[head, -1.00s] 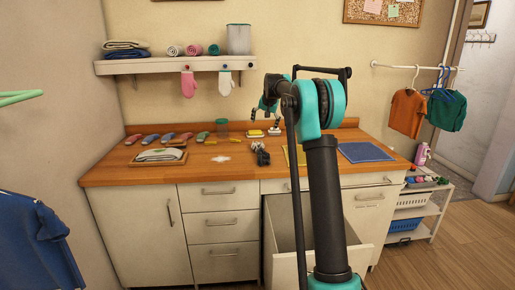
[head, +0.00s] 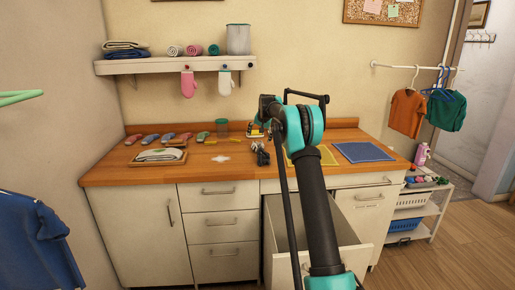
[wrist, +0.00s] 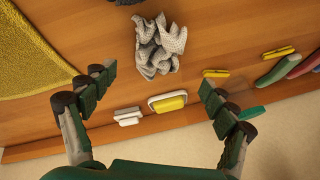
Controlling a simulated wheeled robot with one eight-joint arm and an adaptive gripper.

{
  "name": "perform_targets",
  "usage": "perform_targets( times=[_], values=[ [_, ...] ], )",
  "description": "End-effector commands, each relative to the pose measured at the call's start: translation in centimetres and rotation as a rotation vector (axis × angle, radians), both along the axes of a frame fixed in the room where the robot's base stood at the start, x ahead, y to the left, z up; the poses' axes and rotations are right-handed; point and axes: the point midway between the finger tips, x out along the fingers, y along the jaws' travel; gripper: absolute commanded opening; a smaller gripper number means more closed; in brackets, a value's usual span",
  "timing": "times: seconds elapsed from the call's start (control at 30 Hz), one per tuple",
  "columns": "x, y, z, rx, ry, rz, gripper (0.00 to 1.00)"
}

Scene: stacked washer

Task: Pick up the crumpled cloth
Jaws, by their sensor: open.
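The crumpled cloth (wrist: 160,48) is a grey checked heap on the wooden counter, at the upper middle of the wrist view.
A yellow sponge-like block (wrist: 168,102) and a pale block (wrist: 127,116) lie near the counter's wall edge. A yellow cloth (wrist: 28,50) is on the left in the wrist view. A blue mat (head: 363,152) lies at right. A drawer (head: 310,226) stands open below.

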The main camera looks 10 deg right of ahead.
Motion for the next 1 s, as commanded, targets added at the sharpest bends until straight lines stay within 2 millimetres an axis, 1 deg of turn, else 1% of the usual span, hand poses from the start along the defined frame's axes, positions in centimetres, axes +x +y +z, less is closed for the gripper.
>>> perform_targets(
  times=[0.17,0.4,0.5,0.73,0.77,1.0],
  values=[
    [0.3,0.0,-0.8,0.000,0.000,0.000,0.86],
    [1.7,-0.1,-3.8,0.000,0.000,0.000,0.86],
    [2.2,0.0,-4.7,0.000,0.000,0.000,0.86],
    [2.3,0.0,-4.8,0.000,0.000,0.000,0.86],
    [2.3,0.0,-4.8,0.000,0.000,0.000,0.83],
    [2.3,0.0,-4.8,0.000,0.000,0.000,0.54]
  ],
)
